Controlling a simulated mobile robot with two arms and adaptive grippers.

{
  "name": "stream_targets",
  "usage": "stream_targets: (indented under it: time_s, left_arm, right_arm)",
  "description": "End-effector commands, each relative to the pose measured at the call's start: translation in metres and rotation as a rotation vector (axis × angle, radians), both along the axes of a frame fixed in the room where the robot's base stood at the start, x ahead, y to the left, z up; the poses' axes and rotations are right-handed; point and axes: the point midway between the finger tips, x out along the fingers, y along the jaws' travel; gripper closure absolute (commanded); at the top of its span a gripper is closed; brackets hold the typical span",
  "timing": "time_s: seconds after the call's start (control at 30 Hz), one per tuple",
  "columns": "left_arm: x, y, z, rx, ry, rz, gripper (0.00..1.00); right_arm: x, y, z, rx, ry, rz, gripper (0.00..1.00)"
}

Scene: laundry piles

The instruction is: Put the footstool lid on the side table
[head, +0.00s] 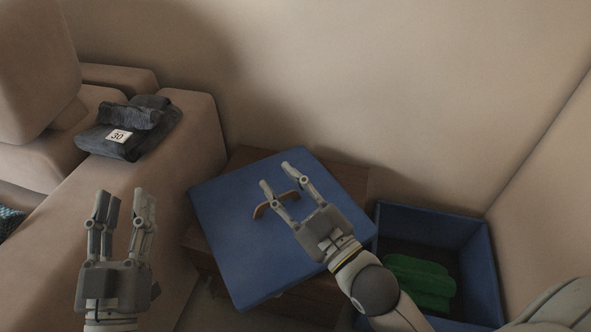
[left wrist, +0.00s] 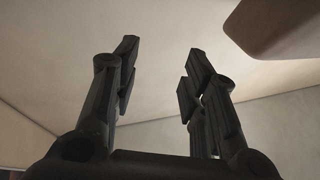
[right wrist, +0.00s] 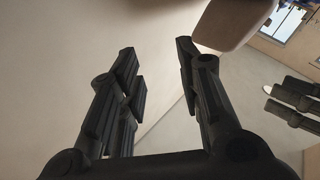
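The footstool lid (head: 235,245) is a blue square panel with a brown arched handle (head: 262,211). In the head view it lies turned at an angle over the brown wooden side table (head: 345,175), covering most of its top. My right gripper (head: 277,175) is in front of the lid in the view, its fingers apart and empty; it hides part of the lid and handle. It also shows open in the right wrist view (right wrist: 160,62). My left gripper (head: 124,192) is open and empty in front of the sofa, left of the lid. It shows open in the left wrist view (left wrist: 158,55).
The open blue footstool (head: 488,265) stands right of the table, with green folded cloth (head: 420,282) inside. A beige sofa (head: 180,170) is on the left, with dark folded clothing (head: 150,135) tagged "30" on its arm. Beige walls (head: 400,80) close off the back and right.

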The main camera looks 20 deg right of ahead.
Motion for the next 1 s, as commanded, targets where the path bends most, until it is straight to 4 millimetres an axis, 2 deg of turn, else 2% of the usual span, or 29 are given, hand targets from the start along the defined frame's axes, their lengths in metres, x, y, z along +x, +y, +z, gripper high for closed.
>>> stream_targets:
  time_s: [0.03,0.13,0.2,0.33,0.77,0.87,0.97,1.0]
  left_arm:
    - [0.0,0.0,0.0,0.0,0.0,0.0,0.6]
    - [0.0,0.0,0.0,0.0,-0.001,0.0,0.6]
    - [0.0,0.0,0.0,0.0,-0.001,0.0,0.6]
    - [0.0,0.0,0.0,0.0,-0.001,0.0,0.6]
    - [0.0,0.0,-0.001,0.001,0.005,0.0,0.6]
    - [0.003,0.001,-0.012,0.015,0.056,0.003,0.6]
    - [0.007,0.003,-0.04,0.047,0.176,0.011,0.6]
    - [0.008,0.004,-0.055,0.064,0.241,0.014,0.6]
  right_arm:
    - [-0.004,-0.003,0.017,0.117,-0.015,-0.003,0.67]
    - [-0.011,-0.009,0.041,0.294,-0.038,0.004,0.67]
    - [-0.014,-0.012,0.051,0.367,-0.048,0.009,0.67]
    - [-0.016,-0.014,0.057,0.417,-0.056,0.014,0.67]
    - [-0.015,-0.013,0.055,0.41,-0.048,0.014,0.67]
    - [-0.012,-0.014,0.043,0.396,0.001,0.001,0.67]
    - [-0.008,-0.016,0.016,0.364,0.118,-0.03,0.67]
    - [-0.007,-0.017,0.001,0.345,0.181,-0.047,0.67]
